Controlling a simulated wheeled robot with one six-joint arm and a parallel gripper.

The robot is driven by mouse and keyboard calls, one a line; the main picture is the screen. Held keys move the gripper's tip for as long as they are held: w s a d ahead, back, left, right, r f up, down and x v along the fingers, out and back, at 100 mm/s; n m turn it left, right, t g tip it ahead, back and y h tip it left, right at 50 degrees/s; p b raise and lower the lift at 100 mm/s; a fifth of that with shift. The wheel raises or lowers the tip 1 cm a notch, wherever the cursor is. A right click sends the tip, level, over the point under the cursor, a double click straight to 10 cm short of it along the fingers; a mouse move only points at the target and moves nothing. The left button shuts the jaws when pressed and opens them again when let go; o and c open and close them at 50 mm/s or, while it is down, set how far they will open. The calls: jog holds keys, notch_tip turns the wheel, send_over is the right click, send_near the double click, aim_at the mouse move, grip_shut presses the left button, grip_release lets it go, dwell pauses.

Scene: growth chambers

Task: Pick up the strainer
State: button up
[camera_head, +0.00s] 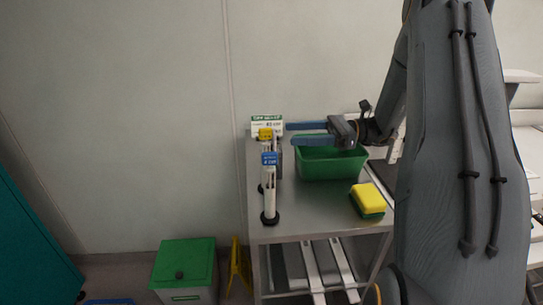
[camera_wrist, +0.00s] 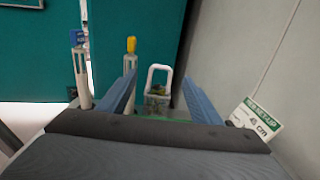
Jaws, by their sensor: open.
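A small pale basket with an upright white loop handle (camera_wrist: 150,80) appears between my fingers in the wrist view; it looks like the strainer. Dark greenish bits show in it. My gripper (camera_head: 289,133) is open and level above the cart's back left, its two blue fingers pointing left. In the wrist view my gripper (camera_wrist: 159,71) has the basket beyond and between its fingertips, with no visible contact. In the head view the basket is mostly hidden or too small to make out, near the upright tools.
A blue-topped upright tool (camera_head: 270,195) and a yellow-topped one (camera_head: 265,135) stand at the cart's left. A green bin (camera_head: 332,170) sits under my gripper, and a yellow-green sponge (camera_head: 368,198) lies in front right. A sign (camera_head: 266,122) stands behind. The metal cart top (camera_head: 310,210) is clear in front.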

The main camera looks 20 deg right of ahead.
aim_at(274, 130)
jog(key=a+p, duration=0.1)
jog(key=a, duration=0.2)
jog(key=w+a+p, duration=0.1)
jog(key=a+p, duration=0.1)
jog(key=a, duration=0.1)
jog(key=shift+w+a+r, duration=0.2)
jog(key=shift+w+a+f, duration=0.1)
jog(key=shift+a, duration=0.2)
grip_shut()
